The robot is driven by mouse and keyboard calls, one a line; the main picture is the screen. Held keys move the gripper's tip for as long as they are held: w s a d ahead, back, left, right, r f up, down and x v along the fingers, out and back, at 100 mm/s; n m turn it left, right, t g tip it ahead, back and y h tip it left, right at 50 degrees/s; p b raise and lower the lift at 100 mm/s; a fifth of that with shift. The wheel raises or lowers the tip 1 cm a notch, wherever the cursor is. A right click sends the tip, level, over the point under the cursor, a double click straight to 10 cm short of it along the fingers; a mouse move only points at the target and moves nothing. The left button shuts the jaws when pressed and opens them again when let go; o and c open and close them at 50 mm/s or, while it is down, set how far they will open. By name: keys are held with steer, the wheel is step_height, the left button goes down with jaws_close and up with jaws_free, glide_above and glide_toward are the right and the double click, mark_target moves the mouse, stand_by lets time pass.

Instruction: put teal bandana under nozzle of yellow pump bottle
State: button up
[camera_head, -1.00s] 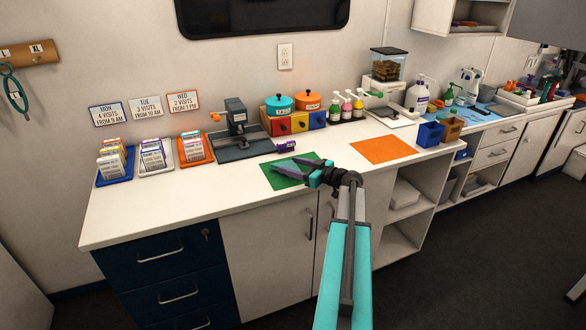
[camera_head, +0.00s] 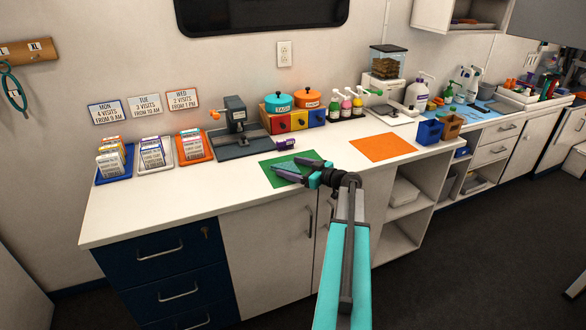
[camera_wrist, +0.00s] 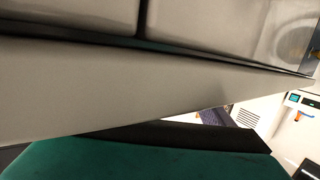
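A small teal patch, seemingly the teal bandana (camera_head: 285,166), shows between my gripper's fingers over the green mat (camera_head: 305,156). My gripper (camera_head: 284,169) is low over this mat, its two grey fingers spread apart. Whether they touch the cloth cannot be told. The yellow pump bottle (camera_head: 357,105) stands upright at the back of the counter, rightmost of three small pump bottles, well behind and right of my gripper. In the wrist view a broad dark teal surface (camera_wrist: 130,160) fills the bottom; I cannot tell what it is.
An orange mat (camera_head: 382,148) lies bare to the right. A dark press (camera_head: 240,135), coloured drawers with two pots (camera_head: 308,98) and a purple item (camera_head: 286,145) stand behind the green mat. Card trays (camera_head: 192,148) stand left. The front left of the counter (camera_head: 170,208) is clear.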

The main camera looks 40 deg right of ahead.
steer(key=shift+r+p, duration=0.25)
steer(key=shift+p, duration=0.15)
steer(key=s+b, duration=0.1)
steer(key=s, duration=0.2)
steer(key=s+d+b, duration=0.1)
steer(key=s, duration=0.3)
steer(key=s+r+b, duration=0.1)
steer(key=s, duration=0.2)
steer(key=shift+s+d+r+b, duration=0.1)
steer(key=shift+s+d+b, duration=0.1)
steer(key=shift+s+b, duration=0.2)
steer(key=shift+s+d+r, duration=0.15)
steer(key=shift+s, duration=0.35)
